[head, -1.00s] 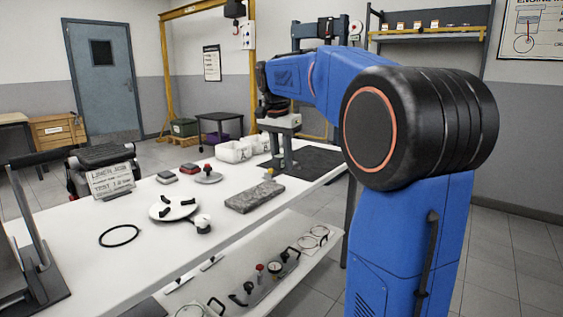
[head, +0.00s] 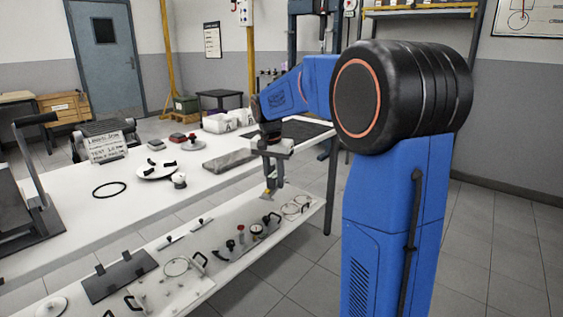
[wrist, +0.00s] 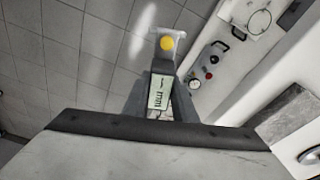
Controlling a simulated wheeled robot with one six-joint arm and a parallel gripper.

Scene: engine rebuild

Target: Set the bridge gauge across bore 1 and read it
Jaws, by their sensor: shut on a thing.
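My gripper (wrist: 160,100) is shut on the bridge gauge (wrist: 160,92), a small piece with a pale display reading "mm" and a round yellow part at its far end. No digits can be made out in the display. In the head view my gripper (head: 273,180) points down near the table's front edge, and the gauge is a small shape with a yellow spot (head: 267,194) at its tips. Tiled floor and part of the lower shelf show behind the gauge in the wrist view. I cannot pick out bore 1 in either view.
The white table (head: 75,215) holds a black ring (head: 109,189), a white disc (head: 157,171), a grey slab (head: 230,161) and a dark mat (head: 305,129). Below it, a shelf (head: 215,262) carries several tools and gauges.

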